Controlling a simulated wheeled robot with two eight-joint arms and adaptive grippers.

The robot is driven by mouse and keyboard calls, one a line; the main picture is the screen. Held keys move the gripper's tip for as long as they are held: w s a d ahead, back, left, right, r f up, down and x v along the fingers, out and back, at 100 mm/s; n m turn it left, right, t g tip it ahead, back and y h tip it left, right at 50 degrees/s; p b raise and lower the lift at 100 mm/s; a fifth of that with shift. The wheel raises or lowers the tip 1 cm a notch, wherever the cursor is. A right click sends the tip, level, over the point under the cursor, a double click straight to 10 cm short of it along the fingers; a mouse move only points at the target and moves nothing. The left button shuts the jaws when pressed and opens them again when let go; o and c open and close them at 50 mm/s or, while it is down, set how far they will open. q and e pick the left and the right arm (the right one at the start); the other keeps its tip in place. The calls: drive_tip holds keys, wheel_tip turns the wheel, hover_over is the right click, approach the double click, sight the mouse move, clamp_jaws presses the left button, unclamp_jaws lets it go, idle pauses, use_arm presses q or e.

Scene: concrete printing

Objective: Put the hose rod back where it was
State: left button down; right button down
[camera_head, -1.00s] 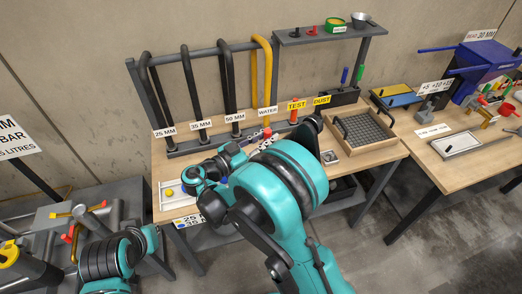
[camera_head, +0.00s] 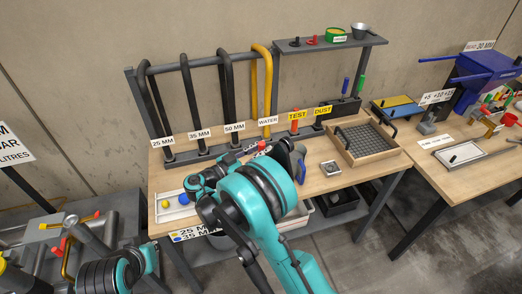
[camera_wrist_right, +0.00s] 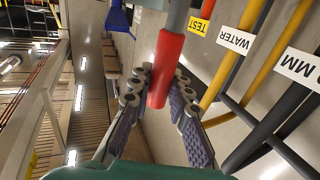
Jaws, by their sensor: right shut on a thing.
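My right gripper (camera_head: 254,150) is shut on a red grip (camera_head: 262,147) above the left workbench. In the right wrist view the fingers (camera_wrist_right: 162,88) close around the red cylinder (camera_wrist_right: 166,65), and a grey rod (camera_wrist_right: 177,15) continues from it. The rod's far end is out of view. A rack on the bench carries black hoses (camera_head: 192,100) marked 25 MM, 35 MM and 50 MM, and a yellow hose (camera_head: 268,85) marked WATER. My left gripper is out of view.
A white tray at the front left holds a yellow ball (camera_head: 165,204) and a blue ball. A shelf (camera_head: 331,42) stands behind. My right arm covers the bench's front middle.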

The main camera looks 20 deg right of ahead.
drive_tip(key=shift+f, duration=0.1)
drive_tip(key=c, duration=1.4)
unclamp_jaws()
drive_tip(key=shift+c, duration=0.2)
